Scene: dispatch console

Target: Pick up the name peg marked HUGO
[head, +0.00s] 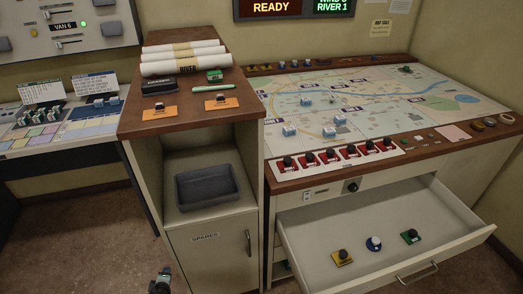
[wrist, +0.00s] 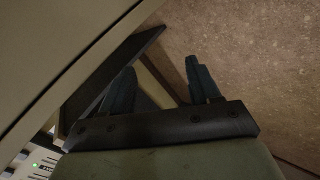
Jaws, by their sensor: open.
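No peg reads clearly as HUGO; the lettering is too small. In the head view, a yellow-based peg (head: 342,257), a round blue-and-white peg (head: 374,244) and a green-based peg (head: 411,236) stand in the open drawer (head: 315,222). Several red-based pegs (head: 326,156) stand in a row along the map table's front edge.
The open drawer juts forward at right. Floor (head: 90,240) is clear at left.

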